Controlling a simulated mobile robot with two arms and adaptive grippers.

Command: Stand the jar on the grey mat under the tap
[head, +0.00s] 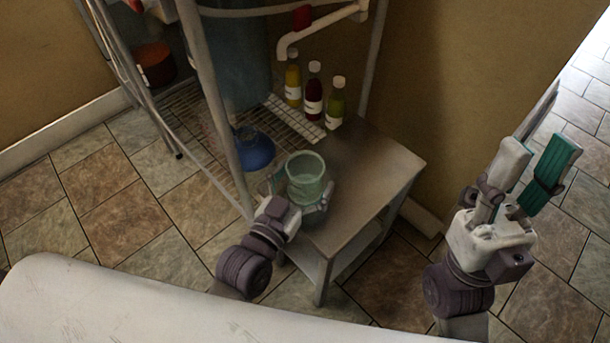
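The jar (305,168) is a pale green, see-through vessel with an open top. It is upright at the left part of the small grey-brown table (375,165); I cannot tell if its base touches the tabletop. My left gripper (301,191) has one finger on each side of the jar, but whether they press on it is unclear. The tap (285,47) is a white bent pipe at the upper middle, with its outlet facing down. I cannot make out the grey mat. My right gripper (531,168) is open and empty at the right, away from the table.
A blue funnel-like object (253,147) is left of the jar, by a metal frame post (218,100). A large blue-grey vessel (240,60) stands behind. The table's right side is clear.

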